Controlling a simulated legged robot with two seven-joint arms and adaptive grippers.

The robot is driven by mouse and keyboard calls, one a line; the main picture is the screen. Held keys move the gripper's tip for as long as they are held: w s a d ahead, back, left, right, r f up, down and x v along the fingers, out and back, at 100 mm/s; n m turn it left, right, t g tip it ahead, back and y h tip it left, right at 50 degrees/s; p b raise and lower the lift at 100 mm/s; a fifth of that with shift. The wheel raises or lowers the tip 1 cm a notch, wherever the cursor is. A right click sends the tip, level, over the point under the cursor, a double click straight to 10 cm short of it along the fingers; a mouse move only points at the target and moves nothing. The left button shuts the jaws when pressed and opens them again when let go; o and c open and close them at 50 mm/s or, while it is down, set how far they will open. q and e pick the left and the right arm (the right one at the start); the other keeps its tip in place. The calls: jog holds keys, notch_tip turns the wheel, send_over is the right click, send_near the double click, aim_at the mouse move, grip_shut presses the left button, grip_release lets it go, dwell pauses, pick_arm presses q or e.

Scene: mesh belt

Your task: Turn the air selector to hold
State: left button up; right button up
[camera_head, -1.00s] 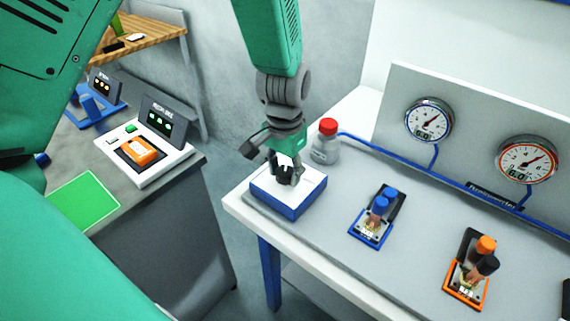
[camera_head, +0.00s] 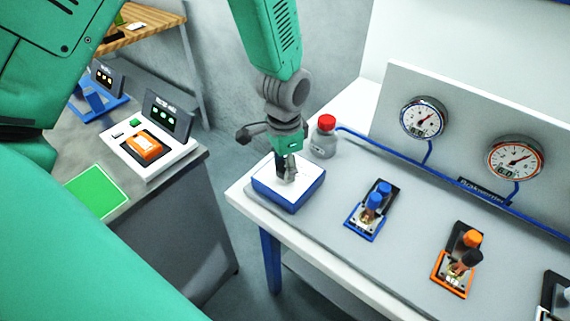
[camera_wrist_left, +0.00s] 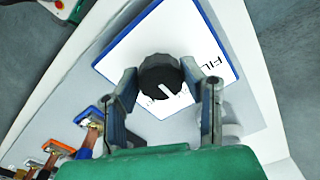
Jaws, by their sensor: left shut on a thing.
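The air selector is a white-topped box with blue sides (camera_head: 310,190) at the near left corner of the bench. Its round black knob (camera_wrist_left: 158,72) with a white pointer line shows in the left wrist view. The line points down and slightly right there, and part of the lettering, "FIL", shows beside the knob. My left gripper (camera_head: 287,178) points down over the box, shut on the knob, with one finger on each side. In the head view the fingers mostly hide the knob. My right gripper is not in view.
A red-capped bottle (camera_head: 324,138) stands just behind the selector. A separate grey counter with an orange-switch box (camera_head: 145,147) is at left.

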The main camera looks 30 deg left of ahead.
pick_arm(q)
jog(key=o, duration=1)
jog(key=shift+o, duration=0.7)
jog(key=shift+w, duration=0.1)
jog(key=shift+r, duration=0.2)
notch_tip(320, 180, up, 11)
jog(key=shift+r, duration=0.15)
